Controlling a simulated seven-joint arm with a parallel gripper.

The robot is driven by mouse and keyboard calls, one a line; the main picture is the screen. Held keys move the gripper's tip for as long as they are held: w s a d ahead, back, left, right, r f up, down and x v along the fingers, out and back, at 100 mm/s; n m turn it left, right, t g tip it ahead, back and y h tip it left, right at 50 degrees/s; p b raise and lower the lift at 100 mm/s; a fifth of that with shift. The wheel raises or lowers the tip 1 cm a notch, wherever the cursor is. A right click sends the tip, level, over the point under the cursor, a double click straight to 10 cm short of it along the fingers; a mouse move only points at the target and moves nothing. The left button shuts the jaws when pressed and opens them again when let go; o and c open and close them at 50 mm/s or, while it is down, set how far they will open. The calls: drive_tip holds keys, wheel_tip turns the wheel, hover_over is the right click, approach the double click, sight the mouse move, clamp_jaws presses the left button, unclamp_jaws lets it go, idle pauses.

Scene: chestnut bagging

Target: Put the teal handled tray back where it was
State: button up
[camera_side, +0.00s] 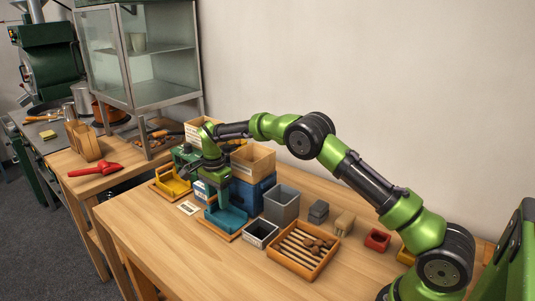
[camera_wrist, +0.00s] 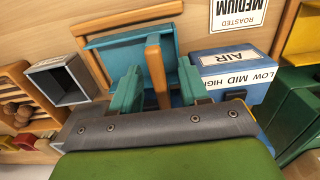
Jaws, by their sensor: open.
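The teal handled tray (camera_side: 232,218) sits on a wooden base (camera_side: 210,226) near the front edge of the table, left of a small grey box. In the wrist view the teal tray (camera_wrist: 104,56) shows its wooden handle (camera_wrist: 154,62) standing up. My gripper (camera_wrist: 157,88) is open, with one teal finger on each side of the handle. Whether either finger touches it I cannot tell. In the side view my gripper (camera_side: 220,199) points down over the tray and hides part of it.
A blue machine (camera_side: 254,192) labelled AIR stands close to the tray. A yellow tray (camera_side: 172,184) and a ROASTED MEDIUM card (camera_side: 188,208) lie left. A small grey box (camera_side: 260,236), a grey bin (camera_side: 282,204) and a slatted chestnut tray (camera_side: 284,259) stand right. The front-left table is clear.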

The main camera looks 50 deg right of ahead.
drive_tip(key=shift+r, duration=0.1)
drive_tip(key=s+r+n+t, duration=0.1)
drive_tip(key=s+r+n, duration=0.3)
drive_tip(key=r, duration=1.6)
drive_tip(key=s+r+n+t+y, duration=0.1)
drive_tip(key=s+r+n+t, duration=0.3)
drive_tip(key=s, duration=0.7)
drive_tip(key=s+a+f+n+t, duration=0.1)
drive_tip(key=s+a+f+n, duration=0.1)
drive_tip(key=s, duration=0.7)
drive_tip(key=s+a+f+n+t+y, duration=0.1)
drive_tip(key=s+n, duration=0.3)
drive_tip(key=s, duration=0.6)
drive_tip(key=shift+a+f, duration=0.35)
drive_tip(key=shift+f, duration=0.25)
